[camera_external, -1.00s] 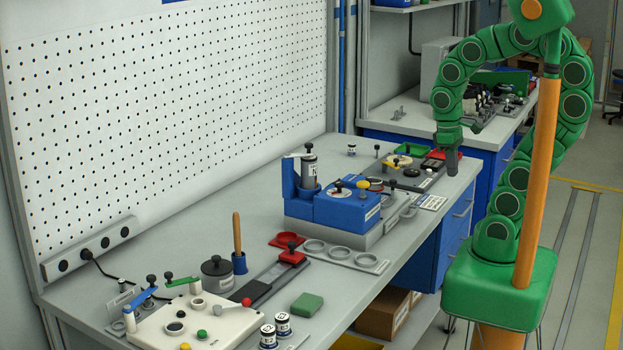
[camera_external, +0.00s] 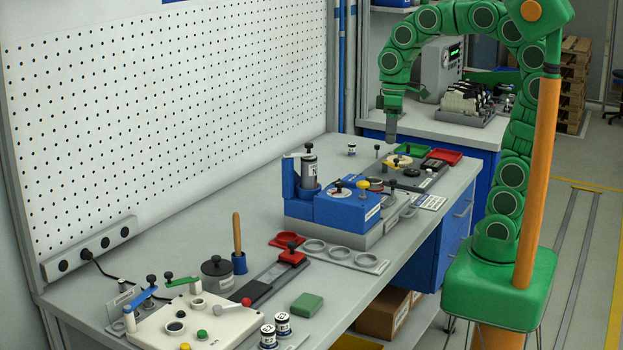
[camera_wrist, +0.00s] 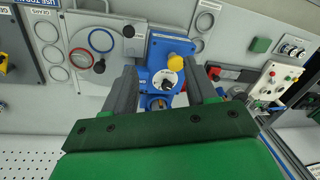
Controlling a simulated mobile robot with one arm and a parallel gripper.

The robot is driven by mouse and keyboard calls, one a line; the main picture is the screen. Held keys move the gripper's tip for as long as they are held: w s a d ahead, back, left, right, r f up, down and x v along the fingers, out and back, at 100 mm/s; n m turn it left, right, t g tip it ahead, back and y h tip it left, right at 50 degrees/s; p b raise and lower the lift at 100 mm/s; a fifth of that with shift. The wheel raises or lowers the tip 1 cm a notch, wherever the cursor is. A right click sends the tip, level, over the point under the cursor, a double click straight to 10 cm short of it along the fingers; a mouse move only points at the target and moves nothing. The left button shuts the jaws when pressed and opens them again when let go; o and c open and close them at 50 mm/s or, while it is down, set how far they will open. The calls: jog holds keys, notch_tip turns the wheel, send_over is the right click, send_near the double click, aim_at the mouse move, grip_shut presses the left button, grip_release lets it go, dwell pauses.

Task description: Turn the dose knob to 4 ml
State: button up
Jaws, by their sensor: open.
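The dose knob looks to be the black knob (camera_wrist: 167,85) on a round white dial (camera_wrist: 158,77) on top of the blue station (camera_wrist: 158,47). In the external view the dial and knob (camera_external: 339,187) sit on the blue station (camera_external: 345,209) near a yellow knob (camera_external: 363,185). My gripper (camera_external: 391,138) is open and empty, pointing down above the bench behind and to the right of the station. In the wrist view the dial appears between my two fingers (camera_wrist: 162,70), well beyond their tips. The dial's markings are too small to read.
A grey cylinder with a black top (camera_external: 309,170) stands upright at the station's left. Grey rings (camera_external: 340,253) lie in front. Red trays (camera_external: 446,156) and small black-knobbed fixtures lie under and right of my gripper. The pegboard wall (camera_external: 180,100) bounds the bench's left side.

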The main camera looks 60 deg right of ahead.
jog(key=w+a+n, duration=0.1)
jog(key=w, duration=0.2)
jog(key=n+h, duration=0.2)
jog(key=n, duration=0.2)
send_over(339, 183)
jog(key=f, duration=0.6)
jog(key=shift+d, duration=0.2)
jog(key=shift+f, duration=3.9)
jog(key=c, duration=1.1)
jog(key=shift+o, duration=0.2)
